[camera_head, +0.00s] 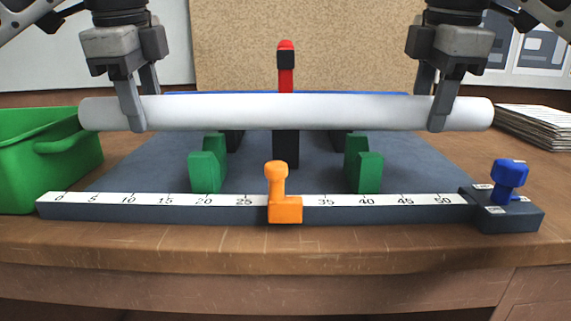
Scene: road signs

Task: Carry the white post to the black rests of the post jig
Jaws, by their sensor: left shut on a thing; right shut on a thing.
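The white post (290,112) lies level across the view, above the post jig (130,180). My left gripper (136,112) is shut on the post near its left end. My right gripper (437,112) is shut on it near its right end. Dark blocks that look like the black rests (235,143) show below the post, behind the green blocks, with another on the right (338,142). Their tops are partly hidden by the post and green blocks. A gap between post and rests cannot be measured from this view.
Two green blocks (206,170) (364,171), an orange slider (284,205) on the ruler (150,200) and a blue knob (510,177) stand at the front. A red-topped upright (286,62) rises behind the post. A green bin (40,165) is left, stacked papers (545,128) right.

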